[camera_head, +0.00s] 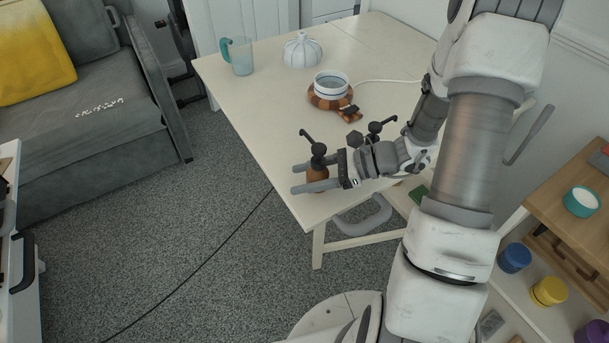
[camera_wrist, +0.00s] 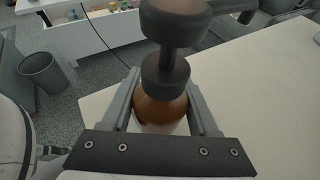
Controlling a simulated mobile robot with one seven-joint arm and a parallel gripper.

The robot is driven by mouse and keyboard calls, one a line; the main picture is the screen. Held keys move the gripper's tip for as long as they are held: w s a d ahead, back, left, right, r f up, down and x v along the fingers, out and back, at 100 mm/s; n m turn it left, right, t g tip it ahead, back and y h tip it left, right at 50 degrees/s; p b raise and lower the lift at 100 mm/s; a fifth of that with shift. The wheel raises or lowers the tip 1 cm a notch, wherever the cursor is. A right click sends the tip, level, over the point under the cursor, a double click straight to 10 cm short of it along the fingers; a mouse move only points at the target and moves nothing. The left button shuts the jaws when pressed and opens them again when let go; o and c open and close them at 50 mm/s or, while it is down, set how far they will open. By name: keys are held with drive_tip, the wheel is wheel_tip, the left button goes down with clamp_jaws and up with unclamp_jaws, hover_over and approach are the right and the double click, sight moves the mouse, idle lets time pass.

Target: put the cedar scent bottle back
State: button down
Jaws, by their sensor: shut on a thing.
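An amber bottle with a black pump top (camera_head: 318,172) is between the fingers of my gripper (camera_head: 303,178), over the near left corner of the table in the head view. My gripper is shut on it. In the wrist view the amber body (camera_wrist: 160,108) sits between both fingers, with the black pump rising toward the camera. No label is readable, so I cannot tell whether it is cedar. I cannot tell whether its base touches the table. A second black pump top (camera_head: 375,130) shows just behind my wrist; its body is hidden.
A wooden shelf (camera_head: 566,195) with coloured jars stands right. A grey sofa (camera_head: 85,130) stands left.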

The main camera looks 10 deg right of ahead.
drive_tip(key=shift+f, duration=0.35)
drive_tip(key=shift+c, duration=0.3)
unclamp_jaws()
drive_tip(key=p+v, duration=0.3)
drive_tip(key=v, duration=1.4)
drive_tip(key=shift+s+d+p, duration=0.1)
drive_tip(key=shift+d+p, duration=0.2)
drive_tip(key=shift+p, duration=0.05)
drive_tip(key=shift+a, duration=0.1)
